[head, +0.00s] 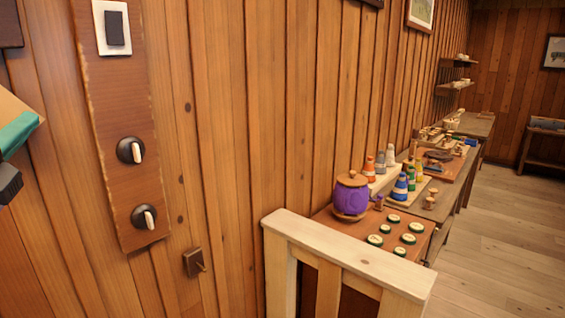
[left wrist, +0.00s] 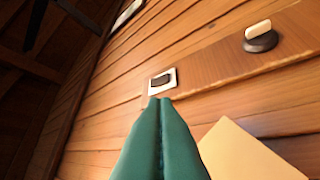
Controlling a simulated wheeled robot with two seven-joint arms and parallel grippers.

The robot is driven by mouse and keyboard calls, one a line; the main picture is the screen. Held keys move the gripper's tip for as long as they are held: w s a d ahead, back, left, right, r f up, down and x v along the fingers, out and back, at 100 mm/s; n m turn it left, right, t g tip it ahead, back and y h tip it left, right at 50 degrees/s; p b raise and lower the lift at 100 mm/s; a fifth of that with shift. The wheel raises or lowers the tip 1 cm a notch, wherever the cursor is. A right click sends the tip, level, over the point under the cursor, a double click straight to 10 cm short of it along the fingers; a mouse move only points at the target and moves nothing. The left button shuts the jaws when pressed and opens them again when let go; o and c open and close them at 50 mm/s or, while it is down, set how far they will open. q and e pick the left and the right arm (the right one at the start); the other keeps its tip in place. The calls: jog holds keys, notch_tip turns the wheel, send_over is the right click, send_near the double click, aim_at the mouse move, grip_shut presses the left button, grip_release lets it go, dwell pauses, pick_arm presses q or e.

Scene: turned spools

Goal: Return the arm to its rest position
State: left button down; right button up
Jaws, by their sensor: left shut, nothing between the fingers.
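My left gripper (head: 18,134) shows only in part at the left edge of the head view, with a teal finger and a dark part visible. It is in front of the wood wall, left of the wall panel. In the left wrist view its two teal fingers (left wrist: 158,104) are pressed together with nothing between them. They point towards a rocker switch (left wrist: 162,81) on the wall; I cannot tell the distance. A pale flat piece (left wrist: 245,155) shows beside the fingers. My right gripper is in neither view.
The wooden panel (head: 112,95) carries the rocker switch (head: 117,28) and two dark knobs with pale levers (head: 130,150) (head: 144,217). A small hook (head: 195,262) is below. A pale rail (head: 345,258) fronts a table with a purple pot (head: 351,196) and coloured spools. Floor at right is clear.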

pick_arm(q)
jog(key=w+d+f+n+g, duration=0.1)
jog(key=d+f+n+g, duration=0.2)
jog(key=f, duration=0.9)
jog(key=w+d+f+n+g+y, duration=0.1)
jog(key=f+n+g, duration=0.35)
jog(key=f, duration=0.75)
jog(key=w+d+f+n+g, duration=0.1)
jog(key=d+f+n+g, duration=0.3)
jog(key=f, duration=0.8)
jog(key=s+d+f+n+g, duration=0.3)
jog(key=s+f+n+g, duration=0.15)
jog(key=s+f, duration=0.6)
jog(key=s+d+f+n+g, duration=0.3)
jog(key=s+f+n, duration=0.3)
jog(key=s+f, duration=0.45)
notch_tip(320, 180, down, 24)
jog(key=s+g, duration=0.2)
jog(key=s+a+f+g, duration=0.1)
jog(key=s+a+f, duration=0.2)
jog(key=s+f, duration=1.3)
notch_tip(320, 180, down, 2)
jog(key=shift+s, duration=0.25)
